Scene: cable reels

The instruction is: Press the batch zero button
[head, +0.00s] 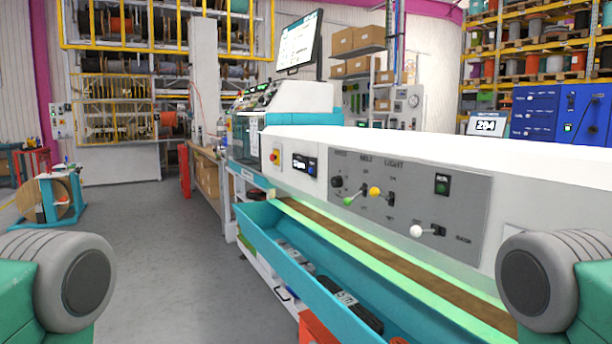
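On the left end of the white machine front is a small dark counter display (300,162) with a blue button (312,171) at its right. Any label on this button is too small to read, so I cannot tell whether it is the batch zero button. A grey control panel (461,208) to its right carries a black knob, levers with green, yellow and white ball ends, and a green button (441,188) marked RUN. Neither gripper is in view; only rounded grey and green parts of my arms show at the lower left and lower right.
A red and yellow switch (275,156) sits left of the display. A teal tray (262,230) with dark items runs below the machine front. A screen reading 204 (487,125) stands behind it at right.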

